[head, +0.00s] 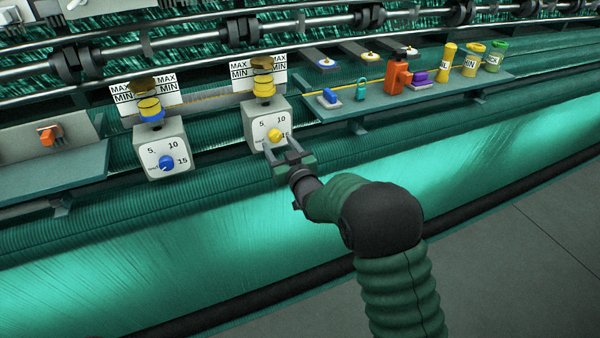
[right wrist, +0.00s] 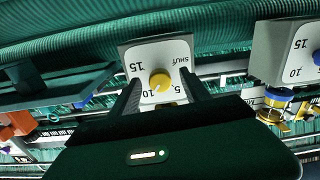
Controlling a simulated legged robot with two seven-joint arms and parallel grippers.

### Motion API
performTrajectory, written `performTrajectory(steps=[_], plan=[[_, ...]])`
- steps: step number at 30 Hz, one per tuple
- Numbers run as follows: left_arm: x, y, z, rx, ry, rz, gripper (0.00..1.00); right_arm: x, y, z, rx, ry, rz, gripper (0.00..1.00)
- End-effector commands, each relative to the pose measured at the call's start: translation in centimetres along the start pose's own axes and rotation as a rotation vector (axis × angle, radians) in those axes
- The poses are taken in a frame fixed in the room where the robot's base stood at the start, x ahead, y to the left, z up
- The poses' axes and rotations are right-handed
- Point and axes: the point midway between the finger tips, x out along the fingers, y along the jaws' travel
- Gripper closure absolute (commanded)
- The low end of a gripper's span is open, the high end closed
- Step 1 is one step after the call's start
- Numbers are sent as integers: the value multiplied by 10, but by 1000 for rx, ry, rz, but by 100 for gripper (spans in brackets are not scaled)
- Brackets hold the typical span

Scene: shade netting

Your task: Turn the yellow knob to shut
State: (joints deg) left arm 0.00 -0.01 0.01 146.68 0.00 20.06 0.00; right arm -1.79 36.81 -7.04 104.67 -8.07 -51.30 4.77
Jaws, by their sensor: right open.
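The yellow knob (head: 274,134) sits on the front of a pale grey box (head: 254,122) with a dial marked 5, 10 and more. In the right wrist view the yellow knob (right wrist: 160,80) shows upside down, with SHUT, 5, 10 and 15 around it. A small pale mark on the knob seems to face the 10. My right gripper (head: 280,146) is open in front of the dial. Its two fingers reach toward the box on either side of the knob; I cannot tell whether they touch it. My left gripper is not in view.
A similar box with a blue knob (head: 166,163) stands to the left. Grey shelf edge with an orange piece (head: 47,137) lies far left.

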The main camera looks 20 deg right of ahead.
Motion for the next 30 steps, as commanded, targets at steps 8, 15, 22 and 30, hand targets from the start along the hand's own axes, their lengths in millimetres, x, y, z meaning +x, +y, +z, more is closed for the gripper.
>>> performTrajectory(steps=[8,15,22,30], plan=[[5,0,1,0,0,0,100,-29,3,-3,0,6,6,45],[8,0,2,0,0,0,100,-48,4,-2,-1,5,7,45],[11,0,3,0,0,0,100,-68,4,-2,-1,4,7,45],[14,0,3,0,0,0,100,-90,4,-2,-1,4,8,45]])
